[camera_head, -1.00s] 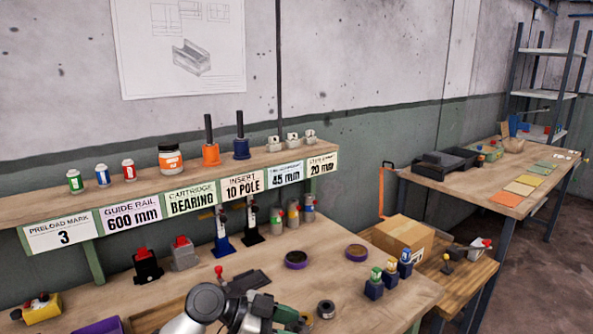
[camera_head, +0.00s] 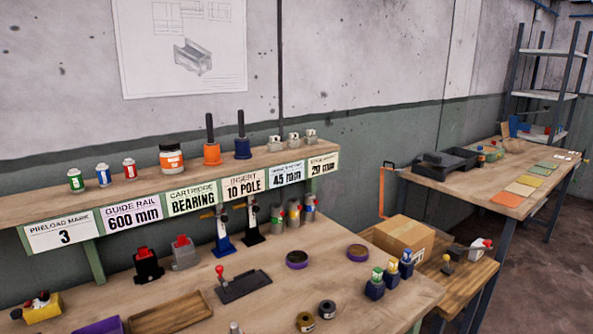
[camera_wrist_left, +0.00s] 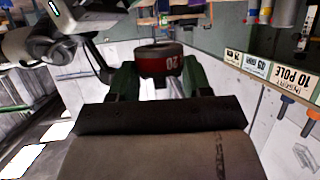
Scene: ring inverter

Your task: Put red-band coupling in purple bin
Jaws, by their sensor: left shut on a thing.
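The red-band coupling (camera_wrist_left: 160,64) is a short dark cylinder with a red band marked 20, seen in the left wrist view. My left gripper (camera_wrist_left: 160,82) is shut on it, with a dark green finger on each side. In the head view my left gripper and the coupling are out of sight. A purple object (camera_head: 99,326), likely the purple bin, shows only partly at the bottom left edge of the head view; its inside is hidden. My right gripper is not clearly in view.
A wooden tray (camera_head: 170,313) lies right of the purple object. A dark plate with a red-knobbed lever (camera_head: 243,286), purple rings (camera_head: 297,259) and two small ring-shaped parts (camera_head: 327,309) are on the bench. A labelled shelf (camera_head: 190,180) runs along the back. Bare bench lies around the plate.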

